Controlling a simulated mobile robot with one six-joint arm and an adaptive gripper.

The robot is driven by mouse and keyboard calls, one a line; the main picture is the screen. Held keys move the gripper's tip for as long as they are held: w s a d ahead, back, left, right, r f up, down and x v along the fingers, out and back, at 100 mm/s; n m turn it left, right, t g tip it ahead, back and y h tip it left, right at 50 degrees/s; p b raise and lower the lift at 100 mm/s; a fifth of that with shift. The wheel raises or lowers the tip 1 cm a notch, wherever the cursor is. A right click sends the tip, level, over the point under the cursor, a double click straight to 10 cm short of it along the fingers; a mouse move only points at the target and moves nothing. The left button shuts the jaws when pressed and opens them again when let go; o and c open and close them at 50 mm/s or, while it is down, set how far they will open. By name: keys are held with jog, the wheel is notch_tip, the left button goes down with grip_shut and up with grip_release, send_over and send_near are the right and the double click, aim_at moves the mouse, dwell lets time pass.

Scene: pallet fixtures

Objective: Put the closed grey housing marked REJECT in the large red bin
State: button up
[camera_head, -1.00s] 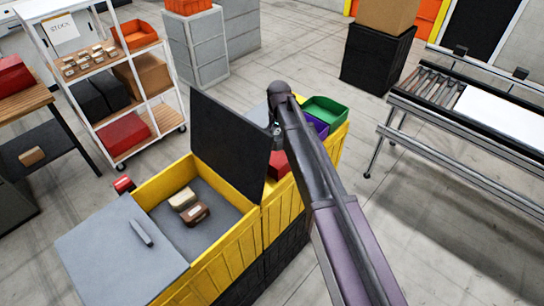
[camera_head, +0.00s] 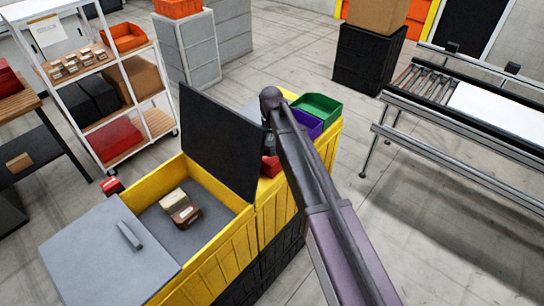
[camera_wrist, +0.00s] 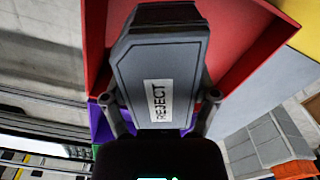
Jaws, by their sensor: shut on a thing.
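A closed grey housing (camera_wrist: 160,65) with a white REJECT label fills the middle of the wrist view. My gripper (camera_wrist: 161,108) is shut on it, one finger on each side. The large red bin (camera_wrist: 245,60) is behind the housing in the wrist view, with its walls around the housing's far end. I cannot tell how deep the housing is in the bin. In the head view only a small part of the red bin (camera_head: 270,167) shows, between the dark lid and my arm. The housing and my fingertips are hidden there.
An upright dark lid (camera_head: 221,140) stands left of my arm. The yellow crate (camera_head: 225,240) holds small boxes and is partly covered by a grey panel (camera_head: 110,255). Purple (camera_head: 311,124) and green (camera_head: 318,107) bins sit beside the red one. A roller conveyor (camera_head: 430,150) stands right.

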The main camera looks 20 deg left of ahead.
aim_at(271, 137)
jog(key=shift+f+b, duration=0.5)
jog(key=shift+f, duration=0.3)
jog(key=shift+f+b, duration=1.85)
jog(key=shift+f, duration=0.05)
jog(key=shift+f, duration=0.1)
jog(key=o, duration=1.1)
jog(key=shift+o, duration=0.2)
notch_tip(271, 137, up, 12)
jog(key=p, duration=1.2)
